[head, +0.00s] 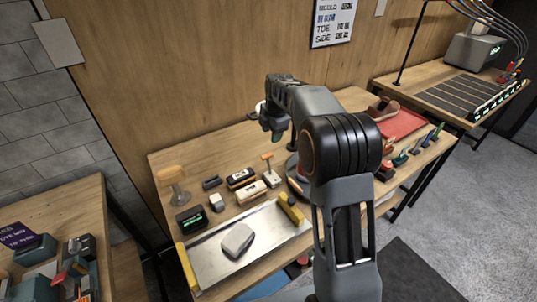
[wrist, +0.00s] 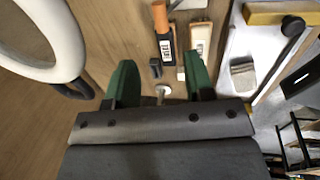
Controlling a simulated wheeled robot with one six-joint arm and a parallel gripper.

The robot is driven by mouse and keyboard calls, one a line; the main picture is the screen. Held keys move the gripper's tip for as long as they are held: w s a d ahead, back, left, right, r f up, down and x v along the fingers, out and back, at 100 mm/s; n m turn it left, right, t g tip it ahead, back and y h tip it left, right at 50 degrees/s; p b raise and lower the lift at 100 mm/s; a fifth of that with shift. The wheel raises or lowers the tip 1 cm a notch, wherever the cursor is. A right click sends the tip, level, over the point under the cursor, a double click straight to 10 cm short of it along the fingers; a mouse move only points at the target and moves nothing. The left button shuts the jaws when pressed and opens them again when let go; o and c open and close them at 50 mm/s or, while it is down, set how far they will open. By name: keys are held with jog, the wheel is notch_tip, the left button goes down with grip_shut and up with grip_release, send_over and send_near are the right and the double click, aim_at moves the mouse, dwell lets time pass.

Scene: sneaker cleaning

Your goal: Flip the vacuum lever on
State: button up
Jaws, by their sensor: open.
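A small lever with an orange grip (head: 267,157) on a pale base (head: 271,179) stands on the wooden workbench in the head view; I cannot be sure it is the vacuum lever. My gripper (head: 271,132) hangs above the bench near it, fingers pointing down. In the wrist view my two green fingers (wrist: 161,84) are apart and hold nothing. A thin metal stem on a white round base (wrist: 164,89) shows between them, partly hidden by the gripper body. Whether a finger touches it is not clear.
A metal tray (head: 212,262) with a grey block (head: 238,240) lies at the bench front. A white ring (wrist: 75,35) is close by my gripper. A red mat (head: 405,123) lies right.

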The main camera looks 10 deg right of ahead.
aim_at(268, 154)
jog(key=f, duration=0.4)
jog(key=w+f+p, duration=0.1)
jog(key=f, duration=0.3)
jog(key=w+f, duration=0.1)
jog(key=f, duration=0.3)
jog(key=shift+w+a+f, duration=0.15)
jog(key=shift+a, duration=0.2)
grip_shut()
